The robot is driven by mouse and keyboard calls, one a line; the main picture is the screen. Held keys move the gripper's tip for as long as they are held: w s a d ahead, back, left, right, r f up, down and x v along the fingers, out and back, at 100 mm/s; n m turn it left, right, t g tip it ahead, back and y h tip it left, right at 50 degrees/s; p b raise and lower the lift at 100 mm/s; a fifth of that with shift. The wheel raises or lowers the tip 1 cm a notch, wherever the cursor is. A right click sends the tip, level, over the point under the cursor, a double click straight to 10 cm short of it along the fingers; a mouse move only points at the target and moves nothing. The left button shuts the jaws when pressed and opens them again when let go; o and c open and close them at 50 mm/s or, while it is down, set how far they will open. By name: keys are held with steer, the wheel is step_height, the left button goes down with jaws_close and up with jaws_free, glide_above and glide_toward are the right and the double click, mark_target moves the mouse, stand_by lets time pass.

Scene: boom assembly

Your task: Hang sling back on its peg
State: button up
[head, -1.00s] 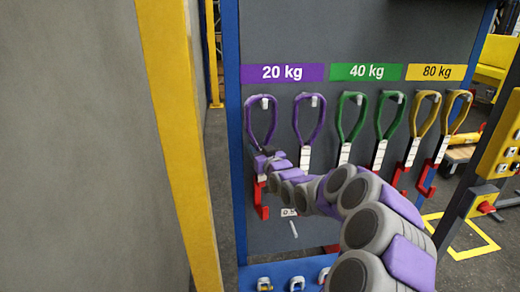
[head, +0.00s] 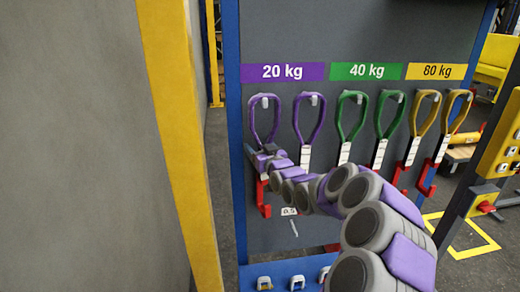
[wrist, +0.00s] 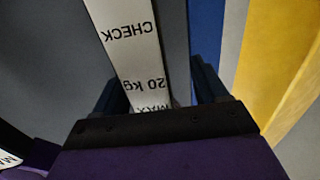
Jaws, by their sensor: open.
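A purple sling (head: 264,120) hangs with its loop over a peg (head: 265,102) at the far left of the board, under the purple 20 kg label. Its red hook (head: 263,198) hangs below. My gripper (head: 258,150) is at the sling's middle, below the loop, and partly hides it. In the wrist view my gripper's two dark fingers (wrist: 160,88) stand apart on either side of the sling's white tag (wrist: 138,48), which reads "CHECK" and "20 kg". The fingers look open around the tag, and I cannot tell whether they touch it.
A second purple sling (head: 308,120) hangs close to the right. Green slings (head: 347,125) and yellow slings (head: 422,125) hang farther right. A blue shelf (head: 278,270) with several shackles lies below. A yellow post (head: 180,140) and grey wall stand on the left.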

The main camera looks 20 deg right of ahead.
steer(key=shift+s+d, duration=0.15)
steer(key=shift+s, duration=0.1)
steer(key=s, duration=1.6)
steer(key=shift+s+a+f+b, duration=0.2)
steer(key=shift+s+a+b, duration=0.05)
steer(key=shift+s+b, duration=0.1)
steer(key=shift+a, duration=0.1)
steer(key=s+a+f+n+g, duration=0.1)
steer(key=s+a+f+g, duration=0.8)
steer(key=a+f+g, duration=0.15)
steer(key=s+a+g, duration=0.3)
steer(key=s, duration=0.6)
steer(key=s+a+g, duration=0.3)
steer(key=s, duration=0.7)
steer(key=s+a+g, duration=0.3)
steer(key=s, duration=0.6)
steer(key=shift+s+r+m, duration=0.15)
steer(key=shift+r+m, duration=0.05)
steer(key=shift+m, duration=0.2)
